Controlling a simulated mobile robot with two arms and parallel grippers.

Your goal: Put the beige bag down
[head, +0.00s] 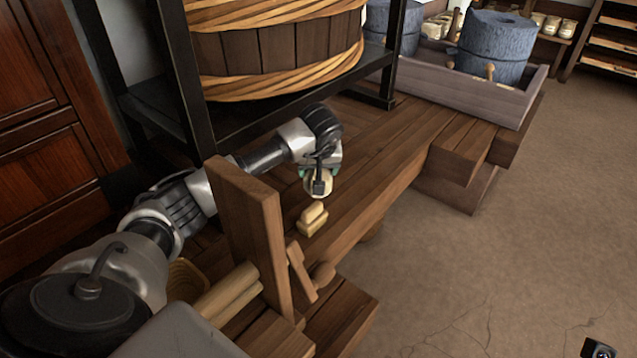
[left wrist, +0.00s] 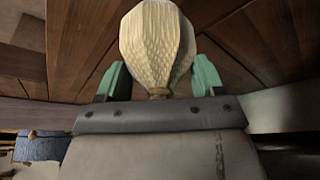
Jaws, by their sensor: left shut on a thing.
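My left gripper (head: 317,178) is above the wooden bench (head: 385,165). It is shut on the beige bag (left wrist: 157,40), which shows large between the green fingers in the left wrist view (left wrist: 160,80). In the head view the bag (head: 325,186) is partly hidden by the gripper. It seems to hang a little above the planks, but I cannot tell the exact gap. A small dark part at the bottom right corner seems to be my right gripper (head: 600,349); its fingers are cut off.
A pale yellow block (head: 312,220) lies on the bench just below the bag. An upright wooden board (head: 250,235) stands nearer to me. A large wooden tub (head: 280,50) sits on a black frame behind.

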